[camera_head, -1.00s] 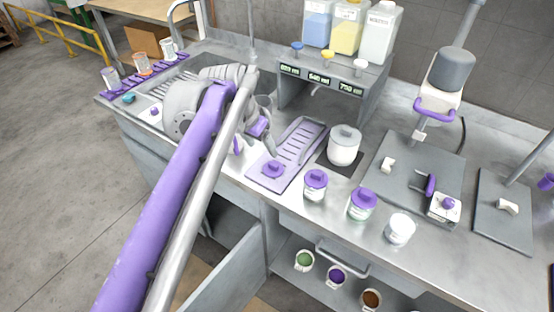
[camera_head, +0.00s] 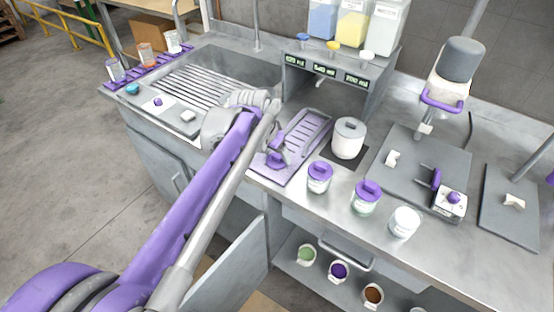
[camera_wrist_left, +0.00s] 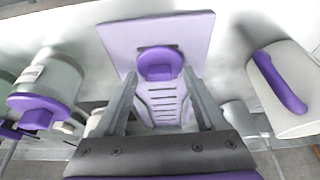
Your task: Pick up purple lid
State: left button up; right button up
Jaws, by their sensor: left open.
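A purple lid (camera_head: 274,162) with a raised knob lies at the near end of the purple slotted tray (camera_head: 308,130) on the counter. My left gripper (camera_head: 279,149) is over this end of the tray and partly hides the lid in the head view. In the left wrist view, the lid (camera_wrist_left: 160,63) shows ahead, between the two open fingers of my left gripper (camera_wrist_left: 160,78). The fingers look empty, and I cannot tell whether they touch the lid. My right gripper is not in view.
The sink (camera_head: 230,68) is behind my left arm.

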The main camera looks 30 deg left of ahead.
pick_arm(q)
grip_shut()
dwell(0.3)
